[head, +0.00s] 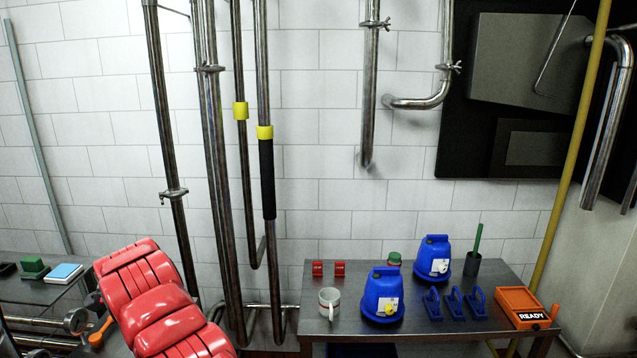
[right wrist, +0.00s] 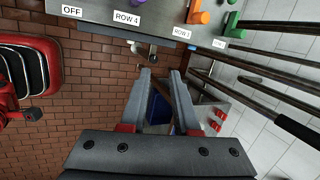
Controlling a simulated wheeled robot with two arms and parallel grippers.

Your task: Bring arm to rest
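My right gripper (right wrist: 160,73) shows in the right wrist view with its two grey fingers apart and nothing between the tips. It is in the air, below a grey panel (right wrist: 100,32) labelled OFF, ROW 4 and more. A red segmented arm (head: 165,310), mine, rises at the lower left of the head view. No gripper shows in the head view, and my left gripper is in neither view.
A metal table (head: 370,334) at the lower right holds blue jugs (head: 383,293), a mug (head: 329,301), several blue clamps (head: 454,303) and an orange READY box (head: 524,307). Vertical pipes (head: 218,150) stand before the tiled wall. Purple, orange and green handles (right wrist: 195,12) sit on the panel.

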